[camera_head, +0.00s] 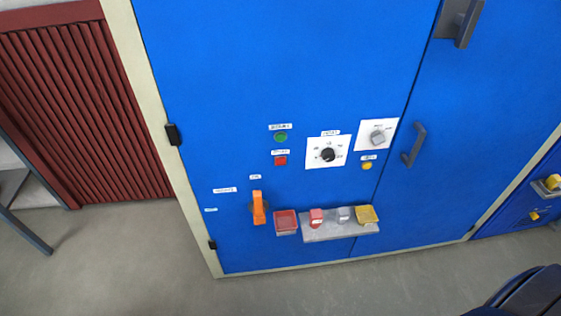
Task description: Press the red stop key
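I take the red key to be the stop key. Nothing covers it. Neither my left nor my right gripper shows in the head view.
Right of the key are a black dial (328,155), a grey knob (377,138) and a yellow button (367,166). Below are an orange handle (259,208), a red bin (285,222) and a grey shelf (325,232) with small items. The floor in front is clear.

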